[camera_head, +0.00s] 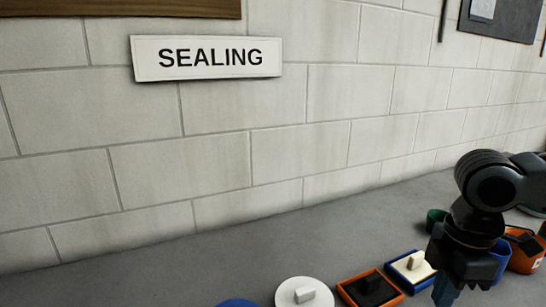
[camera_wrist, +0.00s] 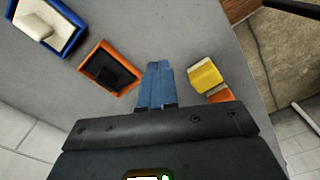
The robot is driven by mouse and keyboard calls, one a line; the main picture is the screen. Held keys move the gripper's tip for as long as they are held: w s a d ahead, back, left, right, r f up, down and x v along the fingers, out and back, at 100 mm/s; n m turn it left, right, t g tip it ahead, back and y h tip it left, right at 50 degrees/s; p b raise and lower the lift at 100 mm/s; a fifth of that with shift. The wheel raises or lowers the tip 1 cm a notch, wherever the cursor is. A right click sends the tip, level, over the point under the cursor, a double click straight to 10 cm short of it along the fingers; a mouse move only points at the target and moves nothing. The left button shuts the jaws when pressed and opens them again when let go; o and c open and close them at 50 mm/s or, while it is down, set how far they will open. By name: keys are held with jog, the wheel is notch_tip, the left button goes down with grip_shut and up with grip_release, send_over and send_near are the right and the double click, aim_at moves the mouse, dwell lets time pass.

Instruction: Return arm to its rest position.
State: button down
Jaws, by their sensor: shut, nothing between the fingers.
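My arm shows at the right of the head view, bent downward, with my gripper (camera_head: 449,290) at the lower edge above the grey worktop (camera_head: 235,255). In the wrist view, the blue fingers of my gripper (camera_wrist: 158,78) are together and hold nothing. The fingertips point over bare worktop, between an orange-rimmed black tray on one side and a yellow block on the other. I cannot tell the exact height of the fingers above the surface.
An orange container (camera_head: 524,251) stands right. A yellow block (camera_wrist: 205,77) is near the edge. A "SEALING" sign (camera_head: 206,58) hangs above.

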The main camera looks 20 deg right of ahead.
jog(key=w+a+r+n+t+y, duration=0.1)
jog(key=w+a+r+t+y, duration=0.1)
jog(key=w+a, duration=0.35)
jog(key=w+a+r+t+y, duration=0.1)
jog(key=w+a+r+y, duration=0.1)
jog(key=a, duration=0.7)
jog(key=w+a+r+n+t+y, duration=0.1)
jog(key=w+a+r+t+y, duration=0.2)
jog(key=a, duration=0.5)
jog(key=w+a+r+m+t+y, duration=0.3)
jog(key=a+r+m+t+y, duration=0.3)
jog(key=a+r, duration=0.7)
jog(key=s+d+f+m+t+h, duration=0.35)
jog(key=s+f+m+h, duration=0.3)
jog(key=f, duration=0.25)
jog(key=s+d+f+m+t+h, duration=0.3)
jog(key=s+d+f+m+h, duration=0.3)
jog(key=s+f, duration=0.25)
jog(key=s+d+f+n+g, duration=0.1)
jog(key=s+d+f, duration=0.1)
jog(key=s, duration=0.5)
jog(key=s+d+f+n+g, duration=0.1)
jog(key=s+d+f, duration=0.1)
jog(key=s, duration=0.5)
jog(key=s+d+f+n+g, duration=0.2)
jog(key=s+d+f, duration=0.1)
jog(key=s, duration=0.5)
jog(key=shift+d+h, duration=0.2)
jog(key=shift+h, duration=0.15)
